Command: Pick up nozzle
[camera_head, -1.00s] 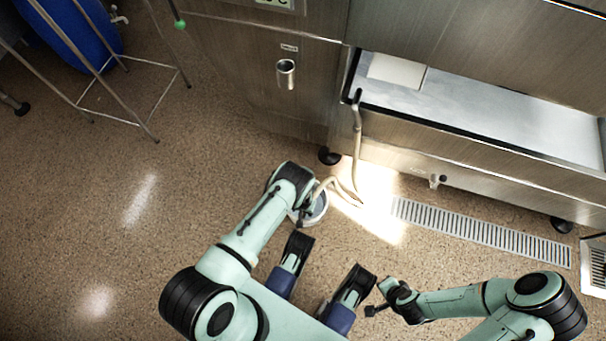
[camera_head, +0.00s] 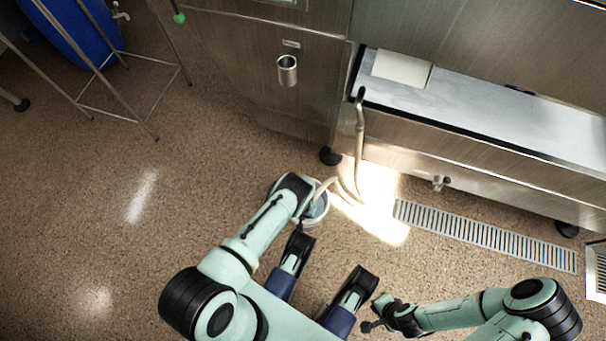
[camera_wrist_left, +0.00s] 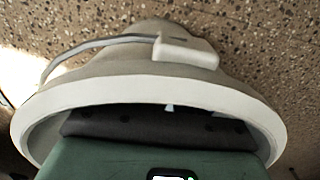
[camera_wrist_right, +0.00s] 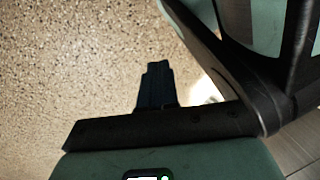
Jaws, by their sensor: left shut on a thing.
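A pale hose (camera_head: 359,150) hangs from the sink edge, loops near the floor and runs left to a white bucket (camera_head: 322,214). The nozzle at its end is hidden by the bucket and my left arm. My left gripper (camera_wrist_left: 160,128) is down at the bucket's mouth, with the rim (camera_wrist_left: 150,93) curving around its palm. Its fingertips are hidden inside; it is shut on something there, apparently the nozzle. My right gripper (camera_head: 375,316) is at lower right, away from hose and bucket. No held thing shows, but its fingers are too unclear to tell their opening.
A steel sink unit (camera_head: 480,165) stands at the back right, with a floor drain grate (camera_head: 485,236) before it. A wire bucket handle (camera_wrist_left: 95,45) shows in the left wrist view. A metal rack (camera_head: 150,115) stands upper left.

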